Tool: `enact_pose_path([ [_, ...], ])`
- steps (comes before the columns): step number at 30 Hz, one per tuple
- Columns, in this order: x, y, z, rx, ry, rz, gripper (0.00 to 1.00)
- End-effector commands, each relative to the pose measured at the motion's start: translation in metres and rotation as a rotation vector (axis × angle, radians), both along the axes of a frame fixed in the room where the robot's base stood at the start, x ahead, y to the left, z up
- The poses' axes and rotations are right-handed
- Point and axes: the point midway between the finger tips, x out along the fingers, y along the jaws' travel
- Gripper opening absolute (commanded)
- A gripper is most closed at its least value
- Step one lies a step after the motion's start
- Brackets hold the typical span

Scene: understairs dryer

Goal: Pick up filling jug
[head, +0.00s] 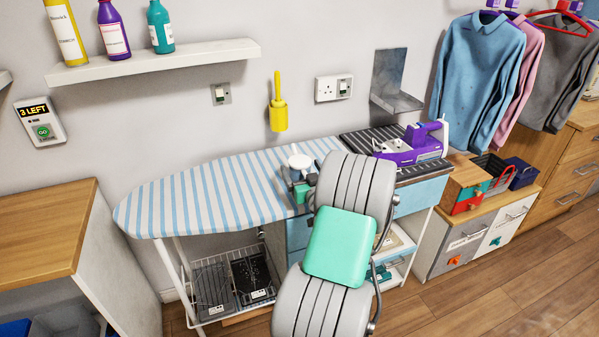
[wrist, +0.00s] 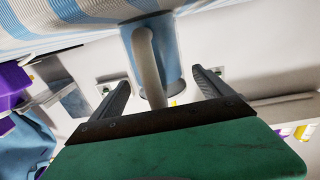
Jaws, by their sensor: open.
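The filling jug (head: 299,161) stands on the striped ironing board (head: 215,195), mostly hidden behind my gripper in the head view; only its pale top shows. In the wrist view the jug (wrist: 175,62) is a clear, bluish cylinder with a pale handle (wrist: 147,65) facing me. My gripper (wrist: 160,80) is open, with one finger on each side of the handle and a visible gap to both. In the head view my gripper (head: 300,185) is right at the jug, low over the board.
A purple iron (head: 412,145) rests on the dark ribbed stand to the right. A yellow holder (head: 278,115) hangs on the wall behind. A shelf (head: 155,63) with bottles is above left. The board's left half is clear.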

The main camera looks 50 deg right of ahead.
Motion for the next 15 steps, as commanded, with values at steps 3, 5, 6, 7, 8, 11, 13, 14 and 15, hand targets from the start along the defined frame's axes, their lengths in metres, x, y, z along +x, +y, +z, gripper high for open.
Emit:
enact_pose_path([
  [3, 0.0001, 0.0003, -0.0004, 0.0, 0.0, 0.0, 0.9],
  [5, 0.0004, 0.0009, -0.0005, 0.0, 0.0, 0.001, 0.87],
  [6, 0.0007, 0.0014, -0.0005, 0.0, 0.0, 0.002, 0.84],
  [7, 0.0008, 0.0017, -0.0006, 0.0, 0.0, 0.002, 0.81],
  [8, 0.0008, 0.0017, -0.0006, 0.0, 0.0, 0.002, 0.79],
  [11, 0.0008, 0.0017, -0.0005, 0.0, 0.0, 0.002, 0.71],
  [13, 0.0007, 0.0017, -0.0005, 0.0, 0.0, 0.002, 0.65],
  [14, 0.0007, 0.0017, -0.0005, 0.0, 0.0, 0.002, 0.63],
  [15, 0.0007, 0.0017, -0.0005, 0.0, 0.0, 0.003, 0.59],
])
